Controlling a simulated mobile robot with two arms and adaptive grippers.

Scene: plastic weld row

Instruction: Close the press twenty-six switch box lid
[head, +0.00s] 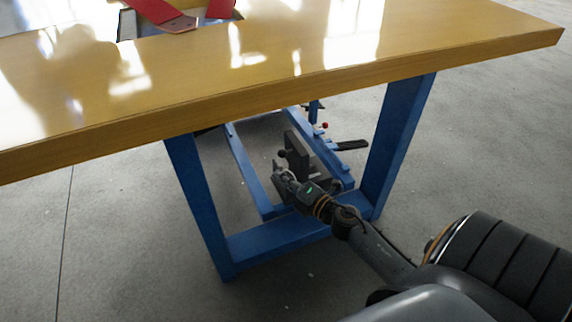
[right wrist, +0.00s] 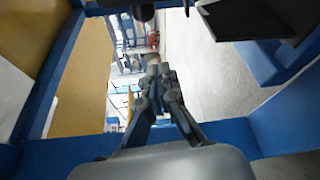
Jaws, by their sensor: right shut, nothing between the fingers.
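Under the table in the head view, a dark grey plate with a round knob (head: 297,155) stands upright by the blue frame; it looks like the switch box lid, standing open, though no label is readable. My right gripper (head: 279,172) is just below and left of it, close to the knob; I cannot tell whether they touch. In the right wrist view the right gripper (right wrist: 160,76) is shut with nothing between its fingers. A dark box-like part (right wrist: 245,17) shows at the top right there. The box's inside is hidden. My left gripper is out of view.
A wooden tabletop (head: 300,75) overhangs the area. Blue table legs (head: 398,135) and a low crossbar (head: 275,238) stand around my right arm. The concrete floor (head: 120,240) in front is clear.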

